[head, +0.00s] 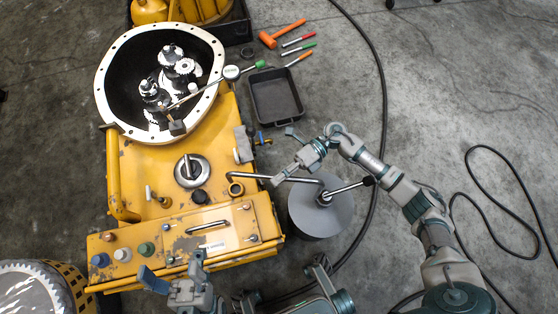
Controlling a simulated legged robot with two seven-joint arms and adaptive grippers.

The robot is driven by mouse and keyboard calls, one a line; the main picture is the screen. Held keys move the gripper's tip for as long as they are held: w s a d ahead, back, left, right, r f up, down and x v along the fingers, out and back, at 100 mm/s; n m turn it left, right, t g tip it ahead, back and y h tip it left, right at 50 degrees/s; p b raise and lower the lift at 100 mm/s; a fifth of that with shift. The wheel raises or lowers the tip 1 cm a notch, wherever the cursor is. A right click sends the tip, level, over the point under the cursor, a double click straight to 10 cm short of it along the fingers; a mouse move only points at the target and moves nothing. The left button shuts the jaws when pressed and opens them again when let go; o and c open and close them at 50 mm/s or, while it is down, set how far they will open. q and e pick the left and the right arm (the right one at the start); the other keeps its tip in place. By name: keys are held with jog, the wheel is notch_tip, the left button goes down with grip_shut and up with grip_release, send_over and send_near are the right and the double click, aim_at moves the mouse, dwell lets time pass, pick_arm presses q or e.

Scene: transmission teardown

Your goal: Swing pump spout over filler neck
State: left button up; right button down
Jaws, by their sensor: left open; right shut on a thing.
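The pump (321,214) is a grey drum standing on the floor to the right of the yellow transmission case. Its steel spout (252,176) reaches left over the case edge, and its bent tip appears just above the brass-ringed filler neck (236,189). I cannot tell the height gap between tip and neck. My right gripper (277,180) is shut on the spout, partway along it. My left gripper (173,275) is open and empty, near the front edge of the case.
The yellow case (150,165) has an open bell housing with gears. A pump handle with a black knob (368,181) points right. A black tray (275,96), an orange hammer (281,34) and several hand tools lie on the floor. A black cable (384,110) runs behind my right arm.

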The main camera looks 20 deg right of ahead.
jog(key=shift+s+f, duration=0.2)
jog(key=shift+f, duration=0.15)
jog(key=c, duration=1.2)
grip_release()
jog(key=shift+o, duration=0.3)
jog(key=shift+w+r, duration=0.1)
jog(key=shift+d+r, duration=0.1)
jog(key=shift+w+d, duration=0.15)
jog(key=shift+d, duration=0.1)
jog(key=f+v, duration=0.1)
jog(key=v, duration=1)
jog(key=shift+d+r, duration=0.25)
jog(key=shift+r, duration=0.15)
